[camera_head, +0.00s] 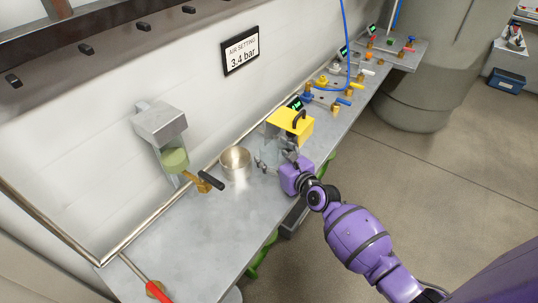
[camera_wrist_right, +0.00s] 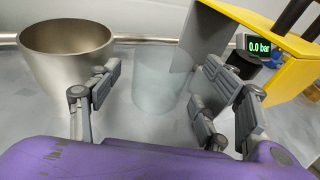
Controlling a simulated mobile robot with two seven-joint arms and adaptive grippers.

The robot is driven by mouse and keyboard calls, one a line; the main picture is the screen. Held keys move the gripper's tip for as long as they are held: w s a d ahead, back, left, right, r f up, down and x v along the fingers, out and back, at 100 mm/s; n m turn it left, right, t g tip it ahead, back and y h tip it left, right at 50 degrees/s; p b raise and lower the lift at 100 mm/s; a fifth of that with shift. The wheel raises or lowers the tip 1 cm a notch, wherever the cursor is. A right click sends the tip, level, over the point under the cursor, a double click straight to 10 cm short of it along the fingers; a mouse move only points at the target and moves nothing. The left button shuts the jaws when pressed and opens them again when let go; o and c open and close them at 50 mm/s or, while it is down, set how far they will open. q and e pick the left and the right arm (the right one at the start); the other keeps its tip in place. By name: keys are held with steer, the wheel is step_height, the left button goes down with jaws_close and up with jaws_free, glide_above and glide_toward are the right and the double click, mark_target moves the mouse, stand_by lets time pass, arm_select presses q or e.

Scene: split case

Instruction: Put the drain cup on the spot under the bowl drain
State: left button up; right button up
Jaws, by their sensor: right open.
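A silver metal cup (camera_head: 236,164) stands upright on the bench; it also shows at upper left in the right wrist view (camera_wrist_right: 66,65). A clear, empty-looking cylinder (camera_wrist_right: 158,80) stands to its right, beside a yellow housing (camera_head: 290,122). I cannot tell which of the two is the drain cup. A wall unit with a greenish bowl (camera_head: 174,160) hangs at left, with a brass drain (camera_head: 200,186) and black handle below. No marked spot is discernible under it. My right gripper (camera_wrist_right: 165,110) is open, its fingers either side of the clear cylinder, not visibly closed on it.
The yellow housing stands close to my right fingers. A red-handled lever (camera_head: 138,271) lies at the bench's near left. Several coloured valves (camera_head: 335,92) stand along the far bench. The bench surface (camera_head: 190,238) in front of the metal cup is clear.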

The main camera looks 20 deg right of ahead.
steer(key=shift+c, duration=0.3)
steer(key=shift+r, duration=0.1)
steer(key=c, duration=1.3)
